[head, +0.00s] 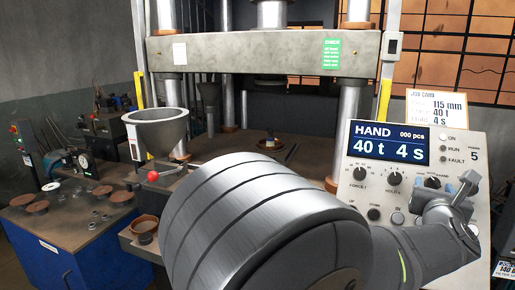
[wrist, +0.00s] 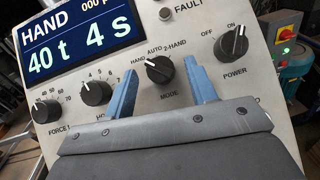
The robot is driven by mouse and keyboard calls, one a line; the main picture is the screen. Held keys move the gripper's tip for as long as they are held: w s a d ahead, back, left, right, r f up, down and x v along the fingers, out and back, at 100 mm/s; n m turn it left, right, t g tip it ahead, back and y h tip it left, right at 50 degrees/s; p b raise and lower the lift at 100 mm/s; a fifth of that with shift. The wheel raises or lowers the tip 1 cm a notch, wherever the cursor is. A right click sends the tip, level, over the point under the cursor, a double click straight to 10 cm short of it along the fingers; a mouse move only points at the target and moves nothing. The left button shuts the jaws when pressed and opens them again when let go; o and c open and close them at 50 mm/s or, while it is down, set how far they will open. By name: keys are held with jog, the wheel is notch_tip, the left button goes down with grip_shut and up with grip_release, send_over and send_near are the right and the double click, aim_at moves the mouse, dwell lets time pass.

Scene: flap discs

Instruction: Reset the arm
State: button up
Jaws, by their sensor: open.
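My gripper (head: 452,190) is at the right side of the control panel (head: 480,150). In the wrist view my gripper (wrist: 162,88) shows two blue fingers, spread apart and empty. The MODE knob (wrist: 158,69) shows between and just beyond the fingertips; I cannot tell whether they touch the panel. Its white mark points up and left, toward HAND. The POWER knob (wrist: 231,42) is right of the fingers. The panel's screen (head: 388,143) reads HAND, 000 pcs, 40 t, 4 s. My arm covers the front middle and lower right of the head view.
A job card (head: 436,104) stands on the panel, reading 115 mm, 40 t, 4 s. The press (head: 260,53) stands behind my arm, with a grey funnel (head: 157,127) at its left. A blue bench (head: 65,240) at left holds several brown discs and small parts.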

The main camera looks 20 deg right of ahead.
jog(key=shift+w+a+m+g+h, duration=0.15)
jog(key=shift+m+g+h, duration=0.15)
jog(key=shift+m, duration=0.4)
jog(key=v, duration=0.7)
jog(key=shift+s, duration=0.35)
